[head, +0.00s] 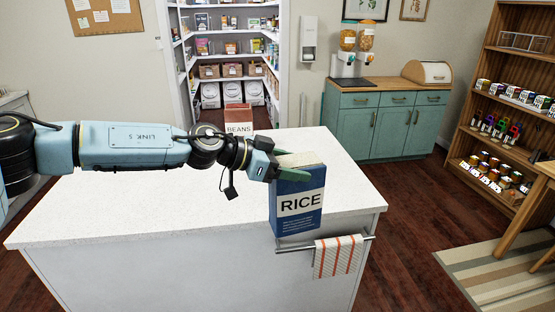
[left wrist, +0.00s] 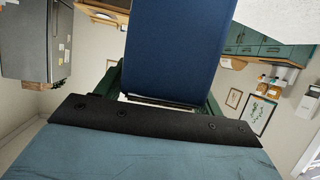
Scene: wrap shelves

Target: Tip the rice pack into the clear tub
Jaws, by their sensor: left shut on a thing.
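The rice pack (head: 298,203) is a blue box with a white RICE label, and its top is pale and grainy. My left gripper (head: 284,166) is shut on its upper part and holds it nearly upright at the counter's front right edge, above the towel rail. In the left wrist view the pack (left wrist: 178,45) is a plain blue face between the green fingers (left wrist: 160,98). I see no clear tub on the counter. A clear box (head: 522,41) stands on the right shelf unit; I cannot tell if it is the tub. My right gripper is not in view.
The white counter (head: 130,215) is mostly bare. A BEANS box (head: 238,119) shows at its far edge. A striped towel (head: 338,256) hangs on the front rail (head: 295,247). Teal cabinets (head: 385,125) and a wooden shelf unit (head: 490,110) with cans stand at the right.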

